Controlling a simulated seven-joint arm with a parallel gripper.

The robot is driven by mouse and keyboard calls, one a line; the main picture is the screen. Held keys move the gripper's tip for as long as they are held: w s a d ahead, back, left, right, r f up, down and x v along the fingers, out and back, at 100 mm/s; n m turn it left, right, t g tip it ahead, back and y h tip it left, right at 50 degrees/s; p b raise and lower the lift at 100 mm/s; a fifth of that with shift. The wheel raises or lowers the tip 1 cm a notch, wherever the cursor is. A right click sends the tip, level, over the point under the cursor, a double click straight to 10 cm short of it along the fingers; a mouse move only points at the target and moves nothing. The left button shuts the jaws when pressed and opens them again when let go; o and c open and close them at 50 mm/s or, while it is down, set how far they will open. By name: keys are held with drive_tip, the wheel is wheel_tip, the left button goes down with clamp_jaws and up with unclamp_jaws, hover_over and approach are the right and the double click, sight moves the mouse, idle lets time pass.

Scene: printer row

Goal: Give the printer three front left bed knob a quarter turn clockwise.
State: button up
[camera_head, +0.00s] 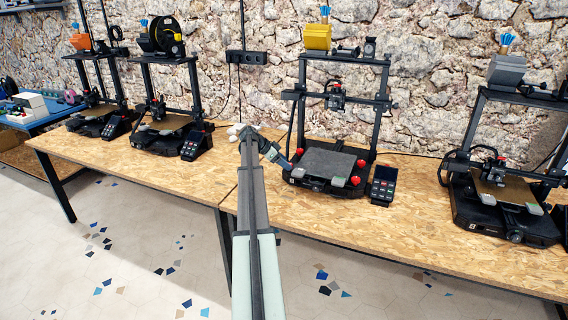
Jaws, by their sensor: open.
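The third printer from the left (318,187) stands on the wooden table with a flat grey bed (328,160). Red knobs show at its bed corners: front right (355,181) and back right (361,163). A small bit of red at the front left (291,167) appears to be the front left knob, mostly hidden by my gripper. My gripper (285,163) is open, at the bed's left side, close to that knob. I cannot tell whether its fingers touch the knob or straddle it. No printer number is readable.
A control screen with buttons (383,186) stands right of this printer. Its dark upright frame (302,105) rises behind the bed. Other printers stand left (172,137) and right (505,215). The table front (410,238) is clear.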

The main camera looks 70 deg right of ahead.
drive_tip(key=shift+s+d+f, duration=0.1)
drive_tip(key=shift+s+f, duration=0.05)
drive_tip(key=shift+f, duration=0.05)
drive_tip(key=shift+c, duration=0.3)
drive_tip(key=c, duration=1)
drive_tip(key=shift+d, duration=0.1)
drive_tip(key=shift+w+d+m+g+y, duration=0.1)
drive_tip(key=shift+d+m+g+y, duration=0.2)
drive_tip(key=shift+m+y, duration=1)
drive_tip(key=shift+w+d+m+g+y, duration=0.15)
drive_tip(key=shift+m+g+y, duration=0.3)
drive_tip(key=shift+m+y, duration=0.85)
drive_tip(key=shift+d+m+g+y, duration=0.35)
drive_tip(key=shift+m+y, duration=0.35)
drive_tip(key=shift+m, duration=1.2)
drive_tip(key=shift+a, duration=0.1)
